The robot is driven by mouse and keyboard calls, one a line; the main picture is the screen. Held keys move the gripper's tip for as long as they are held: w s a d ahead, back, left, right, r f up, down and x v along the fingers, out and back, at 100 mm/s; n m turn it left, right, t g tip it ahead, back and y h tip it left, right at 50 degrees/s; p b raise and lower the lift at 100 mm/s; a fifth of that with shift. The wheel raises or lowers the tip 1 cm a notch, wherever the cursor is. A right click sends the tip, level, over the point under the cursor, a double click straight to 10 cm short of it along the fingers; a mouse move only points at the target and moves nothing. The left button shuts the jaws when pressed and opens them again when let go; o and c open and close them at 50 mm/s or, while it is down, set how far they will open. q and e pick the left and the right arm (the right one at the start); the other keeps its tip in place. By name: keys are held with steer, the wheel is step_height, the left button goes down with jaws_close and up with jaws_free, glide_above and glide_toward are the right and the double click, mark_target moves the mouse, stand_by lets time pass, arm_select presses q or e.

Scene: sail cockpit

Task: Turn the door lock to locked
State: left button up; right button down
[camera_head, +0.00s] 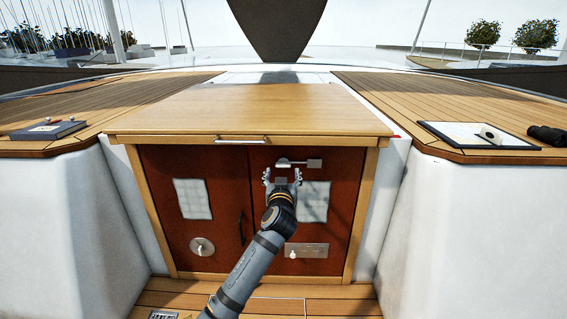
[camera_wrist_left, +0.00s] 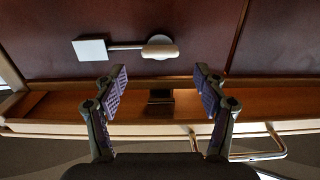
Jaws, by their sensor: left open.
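Two red-brown cabinet doors (camera_head: 235,163) stand shut under a wooden top. Near the top of the right door is a lever fitting (camera_head: 298,163): a pale rounded knob at its left, a thin level rod, and a square plate at its right end. It also shows in the left wrist view (camera_wrist_left: 125,46), where the picture appears turned over. I cannot tell for certain that this is the door lock. My left gripper (camera_head: 283,175) is open and empty, in front of the right door just below the knob. Its fingers (camera_wrist_left: 160,85) show apart in the wrist view, not touching the fitting. My right gripper is out of view.
A round fitting (camera_head: 202,247) is on the left door, and a metal plate with a small knob (camera_head: 305,250) is low on the right door. A metal bar handle (camera_head: 241,140) projects from the top's front edge. White walls flank the cabinet.

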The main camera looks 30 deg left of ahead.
mark_target(283, 166)
arm_select(q)
steer(key=p+x, duration=0.1)
steer(key=x, duration=0.4)
steer(key=shift+w, duration=0.2)
jaws_close()
